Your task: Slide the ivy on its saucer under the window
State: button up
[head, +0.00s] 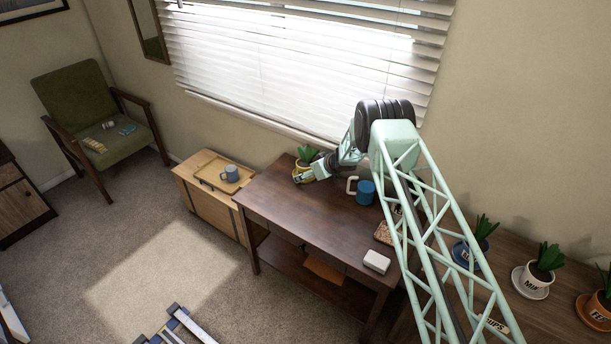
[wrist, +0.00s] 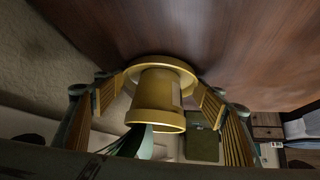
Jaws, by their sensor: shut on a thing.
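A green-leaved plant (head: 307,153) in a yellow pot (wrist: 155,97) stands on a yellow saucer (wrist: 160,62) at the back left of the dark wooden desk (head: 300,215), below the window (head: 300,65). Any name on this pot cannot be read, so I cannot tell from it whether this is the ivy. My gripper (head: 304,176) reaches in from the right. In the wrist view its ribbed fingers (wrist: 160,85) lie at opposite sides of the saucer, shut on it. The pot looks upright on the saucer; the picture is turned over.
A white box (head: 377,262) lies near the front edge. A lower cabinet (head: 212,200) with a tray and mug adjoins at left. Several potted plants (head: 533,280) stand at right. The desk's front left is clear.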

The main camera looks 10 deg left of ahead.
jog(key=shift+w, duration=0.1)
jog(key=o, duration=1)
jog(key=shift+c, duration=0.2)
jog(key=shift+d, duration=0.1)
jog(key=v, duration=1.2)
dwell(0.6)
